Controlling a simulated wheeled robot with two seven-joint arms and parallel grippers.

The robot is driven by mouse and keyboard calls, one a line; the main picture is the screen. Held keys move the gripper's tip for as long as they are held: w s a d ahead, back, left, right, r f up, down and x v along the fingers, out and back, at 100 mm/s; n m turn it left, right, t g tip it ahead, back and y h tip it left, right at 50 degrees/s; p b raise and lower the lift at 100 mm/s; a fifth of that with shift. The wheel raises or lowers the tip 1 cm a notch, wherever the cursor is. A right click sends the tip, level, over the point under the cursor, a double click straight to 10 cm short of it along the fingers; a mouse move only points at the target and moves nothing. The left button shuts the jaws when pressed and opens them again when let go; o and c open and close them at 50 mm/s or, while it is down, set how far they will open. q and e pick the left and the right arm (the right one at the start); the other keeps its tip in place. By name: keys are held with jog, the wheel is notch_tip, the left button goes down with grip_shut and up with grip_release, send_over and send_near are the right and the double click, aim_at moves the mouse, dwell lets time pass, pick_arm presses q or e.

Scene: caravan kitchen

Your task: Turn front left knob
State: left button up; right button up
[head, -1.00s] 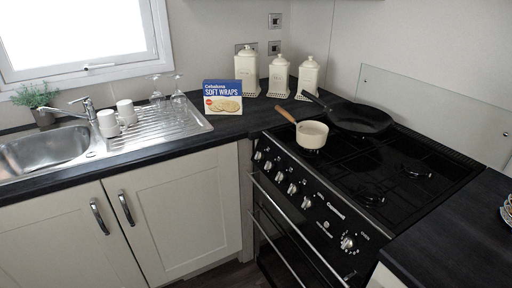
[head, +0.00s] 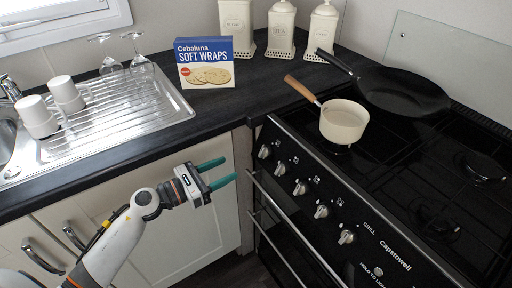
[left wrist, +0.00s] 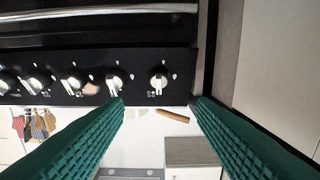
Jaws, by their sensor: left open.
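The black cooker's front panel (head: 312,200) carries a slanting row of silver knobs. The knob nearest the worktop corner (head: 264,152) is at the row's far left end. Other knobs (head: 300,187) follow toward the lower right. Which one works the front left burner cannot be read. My left gripper (head: 227,172), with teal fingers, is open and empty, left of the panel and apart from it. In the left wrist view the row spans the upper part. One end knob (left wrist: 158,82) shows between the fingers, another knob (left wrist: 114,82) near the left fingertip. My right gripper is not in view.
A cream saucepan (head: 343,122) and a black frying pan (head: 402,92) stand on the hob. The oven handle (head: 285,232) runs below the knobs. A wraps box (head: 205,64) and canisters (head: 281,30) stand on the worktop. The sink drainer (head: 120,112) is at left.

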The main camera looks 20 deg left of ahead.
aim_at(260, 153)
pick_arm(q)
jog(key=p+x, duration=0.1)
jog(key=x, duration=0.8)
jog(key=shift+w+d+r+p, duration=0.1)
jog(key=shift+d+r+p, duration=0.1)
jog(key=shift+p, duration=0.2)
jog(key=shift+w+d+f, duration=0.1)
jog(key=shift+w+d, duration=0.35)
jog(key=shift+w, duration=0.15)
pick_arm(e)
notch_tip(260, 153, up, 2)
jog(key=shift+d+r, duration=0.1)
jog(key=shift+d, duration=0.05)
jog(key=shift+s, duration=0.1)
pick_arm(q)
jog(key=c, duration=1)
